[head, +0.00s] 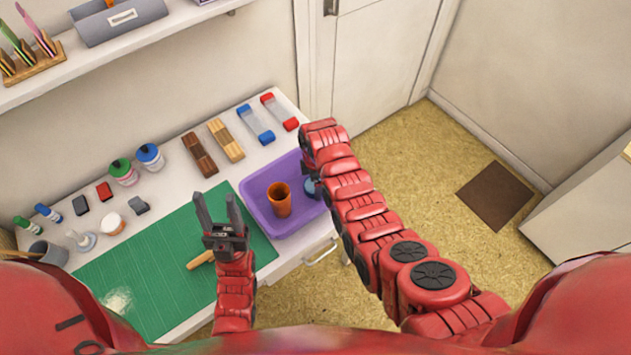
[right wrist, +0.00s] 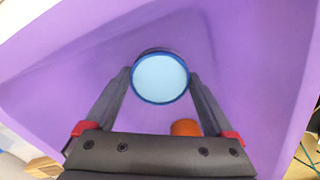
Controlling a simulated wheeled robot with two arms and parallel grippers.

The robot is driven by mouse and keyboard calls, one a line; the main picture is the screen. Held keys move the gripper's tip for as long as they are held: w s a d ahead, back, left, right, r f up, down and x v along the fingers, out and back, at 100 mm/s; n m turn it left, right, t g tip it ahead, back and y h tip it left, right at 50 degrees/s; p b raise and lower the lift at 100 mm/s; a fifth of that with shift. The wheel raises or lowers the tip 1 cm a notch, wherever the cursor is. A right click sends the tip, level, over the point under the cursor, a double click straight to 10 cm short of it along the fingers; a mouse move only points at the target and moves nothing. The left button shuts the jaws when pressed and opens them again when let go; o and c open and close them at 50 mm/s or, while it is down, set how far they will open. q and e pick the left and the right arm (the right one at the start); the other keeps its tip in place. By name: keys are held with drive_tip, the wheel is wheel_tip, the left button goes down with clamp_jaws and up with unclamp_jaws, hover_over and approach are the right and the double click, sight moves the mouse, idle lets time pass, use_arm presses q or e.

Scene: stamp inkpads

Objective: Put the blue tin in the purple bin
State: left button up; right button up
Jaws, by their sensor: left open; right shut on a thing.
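The blue tin (right wrist: 160,78) has a round pale blue lid with a darker rim. My right gripper (right wrist: 160,80) is shut on it, a finger on each side, with purple bin walls around it in the right wrist view. In the head view a bit of the tin (head: 311,187) shows beside my right arm, at the right side of the purple bin (head: 258,187). The arm hides most of that gripper there. Whether the tin touches the bin floor I cannot tell. My left gripper (head: 217,197) is open and empty above the green mat, left of the bin.
Jars with green (head: 122,170) and blue (head: 150,156) lids, brown blocks (head: 200,155) and clear cases (head: 256,124) stand toward the wall.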

drive_tip(key=shift+f, duration=0.15)
drive_tip(key=o, duration=1.4)
